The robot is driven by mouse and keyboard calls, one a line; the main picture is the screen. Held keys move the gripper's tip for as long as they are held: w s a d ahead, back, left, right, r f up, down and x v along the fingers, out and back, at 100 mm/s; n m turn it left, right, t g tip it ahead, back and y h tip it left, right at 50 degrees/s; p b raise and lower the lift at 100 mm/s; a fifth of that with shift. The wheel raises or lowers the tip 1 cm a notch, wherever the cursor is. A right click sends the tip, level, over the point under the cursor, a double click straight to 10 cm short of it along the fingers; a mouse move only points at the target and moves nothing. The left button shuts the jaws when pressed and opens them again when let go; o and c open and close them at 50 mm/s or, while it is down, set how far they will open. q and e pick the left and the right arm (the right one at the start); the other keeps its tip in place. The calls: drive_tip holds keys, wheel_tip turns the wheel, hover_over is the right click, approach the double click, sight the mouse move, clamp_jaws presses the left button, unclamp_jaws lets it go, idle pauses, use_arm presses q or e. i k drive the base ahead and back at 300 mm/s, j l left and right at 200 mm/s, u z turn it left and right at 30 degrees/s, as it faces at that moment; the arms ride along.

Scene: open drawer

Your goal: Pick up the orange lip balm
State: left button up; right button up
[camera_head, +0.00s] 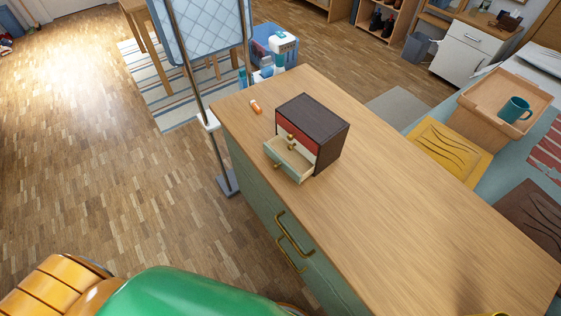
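The orange lip balm (256,107) is a small orange piece with a paler end. It lies on the wooden counter top (400,200), near the far left corner. A small dark brown drawer box (322,118) stands to its right, apart from it. The box has a red upper drawer front (297,133) and a pale lower drawer (290,158) pulled open toward the counter's left edge. The inside of the open drawer looks empty. Neither of my grippers can be made out in this view.
The counter's left edge has green cabinet fronts with brass handles (290,238) below. A metal pole on a stand (228,183) rises close beside its far left corner. White and blue bottles (279,60) show beyond the far edge. The counter's near part is clear.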

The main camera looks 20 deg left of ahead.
sight(257, 108)
drive_tip(key=j+z, duration=0.35)
drive_tip(key=j, duration=0.3)
drive_tip(key=j+z, duration=0.4)
drive_tip(key=j, duration=0.25)
drive_tip(key=k+j+z, duration=0.15)
drive_tip(key=j+z, duration=0.2)
drive_tip(key=j, duration=0.25)
